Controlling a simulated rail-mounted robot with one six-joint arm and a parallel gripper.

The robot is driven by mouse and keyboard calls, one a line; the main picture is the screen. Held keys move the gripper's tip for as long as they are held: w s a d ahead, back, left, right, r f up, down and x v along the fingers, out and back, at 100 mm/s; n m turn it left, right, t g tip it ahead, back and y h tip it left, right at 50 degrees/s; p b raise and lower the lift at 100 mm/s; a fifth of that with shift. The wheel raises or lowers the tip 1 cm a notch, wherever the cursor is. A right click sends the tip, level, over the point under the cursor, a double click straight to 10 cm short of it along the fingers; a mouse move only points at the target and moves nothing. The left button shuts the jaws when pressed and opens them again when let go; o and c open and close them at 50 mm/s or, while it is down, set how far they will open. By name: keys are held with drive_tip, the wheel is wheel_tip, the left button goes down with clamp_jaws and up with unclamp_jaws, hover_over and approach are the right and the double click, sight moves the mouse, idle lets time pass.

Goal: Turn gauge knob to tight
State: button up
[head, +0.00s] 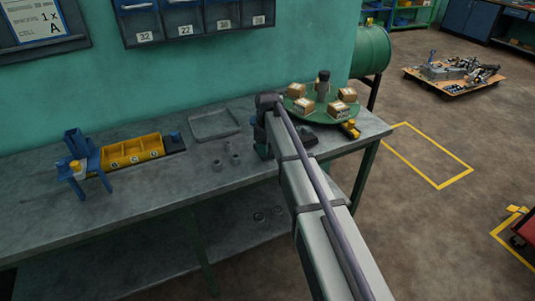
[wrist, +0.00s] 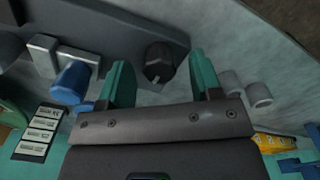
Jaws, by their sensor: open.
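In the wrist view a dark round knob (wrist: 159,57), which I take to be the gauge knob, sits on a grey plate (wrist: 120,22). My gripper (wrist: 159,73) is open, with its two green fingers apart, one on each side of the knob. No clear contact with the knob shows. A blue cylindrical part (wrist: 70,82) on a pale block lies left of the fingers. In the head view a dark fixture (head: 303,136) shows beside the end of my arm; my arm hides part of that spot. The knob's setting is too small to read.
Grey cylinders (wrist: 259,94) stand right of the fingers. On the workbench (head: 110,225) are a yellow bin tray (head: 132,151), a blue stand (head: 82,165), a shallow grey tray (head: 214,124) and a green turntable (head: 318,116) with boxes. The bench front is mostly clear.

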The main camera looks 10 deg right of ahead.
drive_tip(key=c, duration=0.9)
drive_tip(key=shift+m, duration=0.3)
drive_tip(key=m, duration=0.3)
drive_tip(key=shift+m, duration=0.3)
drive_tip(key=m, duration=0.4)
drive_tip(key=shift+d, duration=0.1)
drive_tip(key=m, duration=0.9)
drive_tip(key=shift+m, duration=0.3)
